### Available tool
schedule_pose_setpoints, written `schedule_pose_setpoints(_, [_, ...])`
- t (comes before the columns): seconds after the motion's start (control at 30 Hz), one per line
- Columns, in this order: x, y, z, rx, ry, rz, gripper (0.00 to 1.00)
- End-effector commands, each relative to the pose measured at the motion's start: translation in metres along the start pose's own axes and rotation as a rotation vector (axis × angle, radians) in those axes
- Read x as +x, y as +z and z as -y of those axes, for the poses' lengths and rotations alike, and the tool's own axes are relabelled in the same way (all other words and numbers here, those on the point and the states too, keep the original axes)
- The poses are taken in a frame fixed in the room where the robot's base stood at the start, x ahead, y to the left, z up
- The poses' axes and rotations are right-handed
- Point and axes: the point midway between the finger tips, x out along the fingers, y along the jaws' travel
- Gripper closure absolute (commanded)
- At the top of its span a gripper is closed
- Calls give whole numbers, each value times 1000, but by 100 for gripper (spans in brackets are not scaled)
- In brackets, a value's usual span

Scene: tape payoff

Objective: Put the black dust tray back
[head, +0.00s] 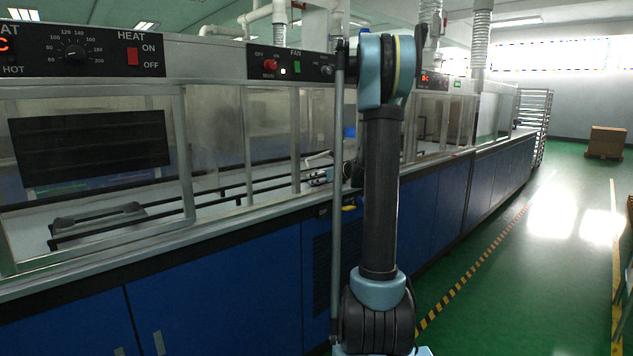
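A dark, low tray-like piece (98,222) with a raised edge lies on the pale bed inside the glazed machine at the left. I cannot tell whether it is the black dust tray. A black ribbed panel (90,147) stands above it behind the glass. My arm rises upright at the centre and hides part of the machine. My gripper cannot be made out. A small white and dark shape beside the arm is too small to identify.
The long machine has blue cabinet doors (218,300), dark rails (245,187) and a control panel (290,66). Green floor (500,290) lies open at the right beyond a striped line. A cardboard box (606,141) and a rack (535,115) stand far back.

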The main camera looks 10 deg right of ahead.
Motion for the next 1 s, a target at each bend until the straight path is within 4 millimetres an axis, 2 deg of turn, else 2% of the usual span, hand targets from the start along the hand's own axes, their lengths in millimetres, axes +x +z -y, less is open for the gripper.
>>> schedule_pose_setpoints(0.37, [-1,3,0,0,0,1,56])
schedule_pose_setpoints(0.43, [-6,3,0,1,-1,1,56])
schedule_pose_setpoints(0.57, [-24,3,0,2,-2,1,56])
schedule_pose_setpoints(1.0, [-100,3,-1,1,-1,1,56])
